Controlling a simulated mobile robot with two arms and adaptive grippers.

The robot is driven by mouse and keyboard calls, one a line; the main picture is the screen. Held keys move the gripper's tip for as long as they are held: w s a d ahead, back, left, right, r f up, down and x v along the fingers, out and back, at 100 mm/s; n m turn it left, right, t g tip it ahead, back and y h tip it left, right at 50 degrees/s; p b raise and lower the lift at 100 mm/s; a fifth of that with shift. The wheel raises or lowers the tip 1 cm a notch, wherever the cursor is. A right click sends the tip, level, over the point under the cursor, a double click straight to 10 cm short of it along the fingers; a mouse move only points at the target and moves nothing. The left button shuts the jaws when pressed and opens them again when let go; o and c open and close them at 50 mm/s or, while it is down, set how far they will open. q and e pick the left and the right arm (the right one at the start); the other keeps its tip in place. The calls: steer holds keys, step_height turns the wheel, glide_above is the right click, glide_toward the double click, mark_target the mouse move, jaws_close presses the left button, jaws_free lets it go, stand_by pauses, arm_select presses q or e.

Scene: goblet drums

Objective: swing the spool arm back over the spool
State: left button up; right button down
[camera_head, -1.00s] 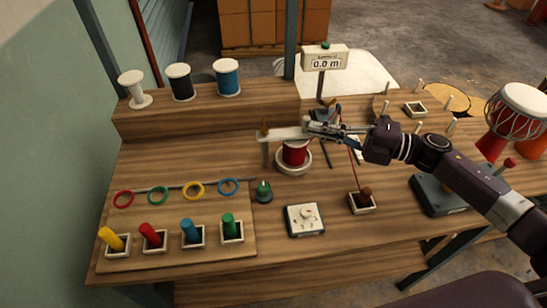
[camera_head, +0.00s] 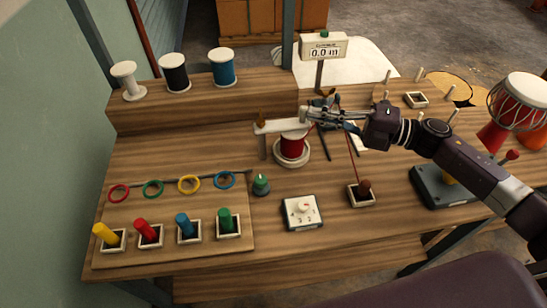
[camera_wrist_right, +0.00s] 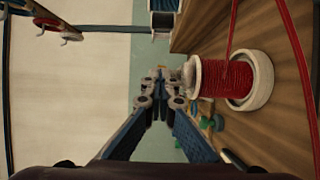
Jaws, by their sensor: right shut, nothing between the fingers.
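The spool arm (camera_head: 278,126) is a pale bar on a post at the left of the red spool (camera_head: 292,146). In the head view the bar runs rightward across the top of the spool. The spool stands upright on a round white base; it also shows in the wrist view (camera_wrist_right: 228,78). My right gripper (camera_head: 309,114) is shut and empty at the bar's right end, above and slightly right of the spool. In the wrist view its fingertips (camera_wrist_right: 161,82) are together beside the spool. Whether they touch the bar is unclear. My left gripper is out of view.
White, black and blue spools (camera_head: 173,74) stand on the back shelf. A 0.0 m display (camera_head: 323,46) stands behind. A dial box (camera_head: 302,211), a green knob (camera_head: 261,185) and a brown-topped socket (camera_head: 361,193) with a red thread are in front. Drums (camera_head: 515,105) stand right.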

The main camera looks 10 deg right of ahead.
steer(key=shift+w+d+r, duration=0.1)
steer(key=shift+w+r, duration=0.05)
steer(key=shift+r, duration=0.1)
steer(key=v, duration=1.2)
steer(key=shift+f, duration=0.2)
